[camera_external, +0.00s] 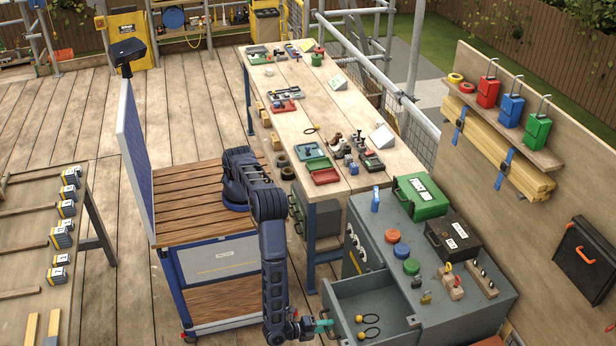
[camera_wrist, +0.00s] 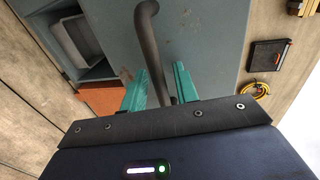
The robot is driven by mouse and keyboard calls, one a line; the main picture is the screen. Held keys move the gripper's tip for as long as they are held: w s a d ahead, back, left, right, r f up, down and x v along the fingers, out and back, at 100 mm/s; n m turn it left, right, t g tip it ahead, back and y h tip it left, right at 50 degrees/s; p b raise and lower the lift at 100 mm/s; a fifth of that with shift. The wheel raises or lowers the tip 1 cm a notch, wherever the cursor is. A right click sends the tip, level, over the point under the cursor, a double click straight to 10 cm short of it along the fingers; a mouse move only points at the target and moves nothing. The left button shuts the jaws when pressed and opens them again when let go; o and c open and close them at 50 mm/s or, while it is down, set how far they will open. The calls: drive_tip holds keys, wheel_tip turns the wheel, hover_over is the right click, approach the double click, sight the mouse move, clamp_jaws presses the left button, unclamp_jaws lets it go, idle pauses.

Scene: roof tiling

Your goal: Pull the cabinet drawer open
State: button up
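The grey cabinet (camera_external: 462,312) stands at the lower right in the external view. Its drawer (camera_external: 372,287) is pulled out toward the left, and its open inside shows. My gripper (camera_external: 322,325) is at the outer face of the drawer front, with its green fingers there. In the wrist view, the dark curved handle (camera_wrist: 148,35) runs between the two green fingers of my gripper (camera_wrist: 160,72), against a blue-grey panel (camera_wrist: 212,40). The fingers are close on both sides of the handle; exact contact is hard to see.
Two yellow-and-black loops (camera_external: 371,325) lie in the drawer. A green box (camera_external: 420,198), a black box (camera_external: 453,236) and coloured lids stand on the cabinet. A wooden workbench (camera_external: 300,125) with tools is behind.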

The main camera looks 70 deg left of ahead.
drive_tip(key=v, duration=1)
drive_tip(key=shift+s, duration=0.4)
drive_tip(key=shift+r, duration=0.1)
